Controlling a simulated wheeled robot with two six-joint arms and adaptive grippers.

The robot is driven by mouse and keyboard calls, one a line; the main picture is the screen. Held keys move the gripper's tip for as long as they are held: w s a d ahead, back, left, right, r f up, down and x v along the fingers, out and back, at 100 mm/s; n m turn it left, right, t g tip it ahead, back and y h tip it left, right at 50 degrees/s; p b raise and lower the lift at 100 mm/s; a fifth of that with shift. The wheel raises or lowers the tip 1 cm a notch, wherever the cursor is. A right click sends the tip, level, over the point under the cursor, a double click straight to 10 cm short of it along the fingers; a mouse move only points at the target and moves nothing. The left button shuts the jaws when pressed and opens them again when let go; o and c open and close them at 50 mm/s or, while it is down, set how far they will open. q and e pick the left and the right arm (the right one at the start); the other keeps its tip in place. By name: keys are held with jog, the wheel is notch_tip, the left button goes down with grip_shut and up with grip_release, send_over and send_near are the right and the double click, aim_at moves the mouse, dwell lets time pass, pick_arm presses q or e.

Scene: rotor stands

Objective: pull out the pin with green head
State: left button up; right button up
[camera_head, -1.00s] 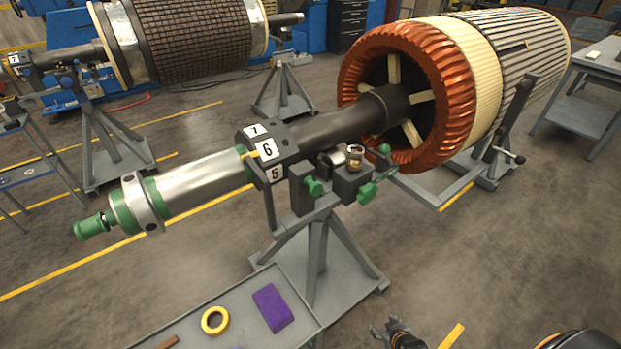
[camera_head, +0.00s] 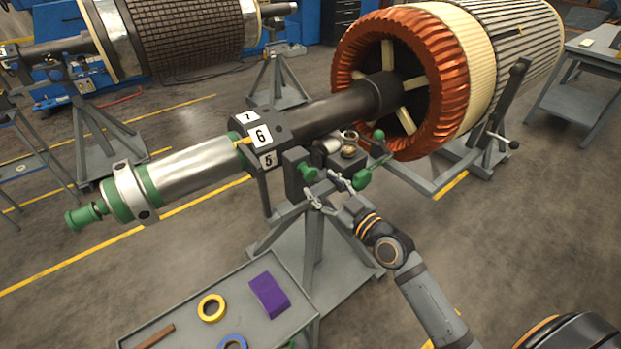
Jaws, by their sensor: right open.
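Several green-headed parts show on the rotor stand (camera_head: 315,235). One green knob (camera_head: 308,173) sits on the front of the dark clamp block, and a larger green handle (camera_head: 362,180) is to its right. A smaller green head (camera_head: 379,135) stands behind that handle. Another green knob (camera_head: 82,217) is at the far left end of the shaft. I cannot tell which is the pin. My right gripper (camera_head: 324,190) is open, in front of the block just below the front knob and the handle. No contact can be made out. My left gripper is out of view.
A grey tray table (camera_head: 240,285) holds a purple block (camera_head: 269,294), a yellow ring (camera_head: 211,308), a blue ring (camera_head: 232,343) and a brown bar (camera_head: 154,336). The silver shaft (camera_head: 195,170) and the copper-wound rotor (camera_head: 440,80) lie beyond. Open floor is at right.

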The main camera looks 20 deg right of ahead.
aim_at(312, 177)
jog(key=x, duration=0.5)
jog(key=shift+w+a+p, duration=0.1)
jog(key=shift+w+p, duration=0.1)
jog(key=shift+p, duration=0.2)
grip_shut()
